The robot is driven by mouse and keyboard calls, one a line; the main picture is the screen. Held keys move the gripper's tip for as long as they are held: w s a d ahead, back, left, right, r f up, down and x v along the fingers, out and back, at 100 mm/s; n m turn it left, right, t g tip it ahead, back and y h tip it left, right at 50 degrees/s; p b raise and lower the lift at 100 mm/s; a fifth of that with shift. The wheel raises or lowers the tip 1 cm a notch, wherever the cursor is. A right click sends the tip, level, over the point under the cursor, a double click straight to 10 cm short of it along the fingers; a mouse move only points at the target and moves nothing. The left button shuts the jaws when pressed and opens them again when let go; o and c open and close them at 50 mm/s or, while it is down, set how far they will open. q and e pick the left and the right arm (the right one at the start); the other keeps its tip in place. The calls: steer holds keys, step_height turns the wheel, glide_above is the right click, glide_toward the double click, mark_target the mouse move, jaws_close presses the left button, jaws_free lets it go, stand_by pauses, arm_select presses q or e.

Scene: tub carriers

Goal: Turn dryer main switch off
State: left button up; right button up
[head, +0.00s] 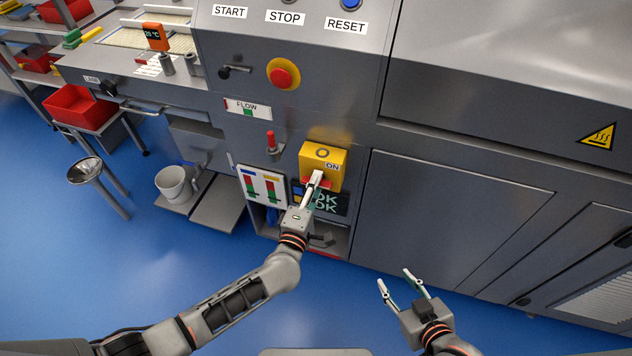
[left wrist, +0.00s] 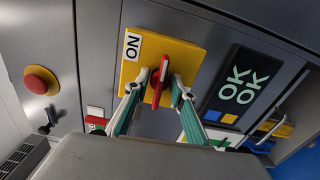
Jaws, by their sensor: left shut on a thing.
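The dryer main switch is a yellow plate (head: 328,157) marked ON, low on the grey machine front. In the left wrist view, the yellow plate (left wrist: 188,60) carries a red handle (left wrist: 160,80). My left gripper (head: 316,178) is at the plate and hides most of the handle in the head view. In the left wrist view, the left gripper's fingers (left wrist: 156,92) are on both sides of the red handle, shut on it. My right gripper (head: 403,280) is open and empty, apart from the machine, above the blue floor.
A dark OK display (head: 328,201) is just below the switch. A gauge panel (head: 262,186), a red-handled lever (head: 272,143) and a red stop button (head: 284,74) are nearby. A white bucket (head: 173,184) stands at left. Blue floor is free in front.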

arm_select(q)
steer(key=shift+m, duration=0.4)
steer(key=o, duration=1.1)
steer(key=v, duration=1.2)
